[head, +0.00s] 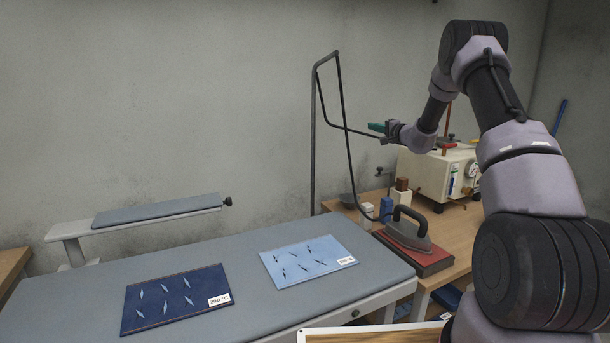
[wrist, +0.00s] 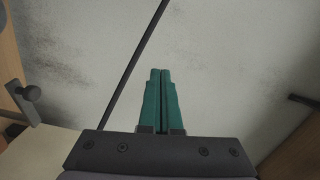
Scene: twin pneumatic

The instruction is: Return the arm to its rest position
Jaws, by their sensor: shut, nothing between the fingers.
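My gripper (head: 377,128) is raised in the air in the head view, pointing left, at the end of my bent arm. Its green fingers also show in the wrist view (wrist: 160,95), pressed together with nothing between them. It is above the back of the wooden table, close to the dark hose and stand in the picture. I cannot tell whether it touches the hose.
An iron (head: 407,235) stands on a red pad (head: 425,262) on the wooden table (head: 455,225), with a cream steam unit (head: 425,175) behind. The grey ironing board (head: 200,265) bears a dark blue cloth (head: 150,318) and a light blue cloth (head: 325,249). A tall stand (head: 313,150) holds the hose.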

